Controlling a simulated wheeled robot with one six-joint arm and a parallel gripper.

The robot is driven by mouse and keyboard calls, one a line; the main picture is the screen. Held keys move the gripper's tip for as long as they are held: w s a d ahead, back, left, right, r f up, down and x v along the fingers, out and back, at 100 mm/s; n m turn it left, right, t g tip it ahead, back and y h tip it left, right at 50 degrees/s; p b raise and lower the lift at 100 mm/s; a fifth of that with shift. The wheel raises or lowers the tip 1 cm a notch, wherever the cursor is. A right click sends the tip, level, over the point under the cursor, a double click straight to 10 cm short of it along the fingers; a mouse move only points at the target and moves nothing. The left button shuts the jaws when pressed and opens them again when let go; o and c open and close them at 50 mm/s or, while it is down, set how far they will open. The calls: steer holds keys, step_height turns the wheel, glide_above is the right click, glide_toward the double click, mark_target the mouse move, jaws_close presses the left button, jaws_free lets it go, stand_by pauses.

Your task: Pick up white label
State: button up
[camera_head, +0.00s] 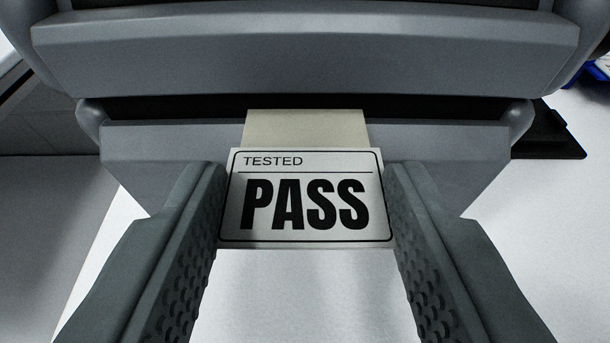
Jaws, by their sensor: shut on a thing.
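The white label (305,200) reads "TESTED PASS" in black inside a thin black border. It is in the middle of the view, with its printed face toward the camera. My gripper (306,195) has one finger at each side edge of the label and is shut on it. A cream strip (306,128) shows above the label and runs up to a dark slot in a grey machine. I cannot tell whether the label is still joined to the strip.
The grey machine (300,50) with ridged panels fills the top of the view, close beyond my gripper. A dark flat object (545,135) lies at the right, with a blue item (585,72) at the upper right. The white surface (560,220) at the right is clear.

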step_height(320, 180, up, 10)
stand_by(0.6)
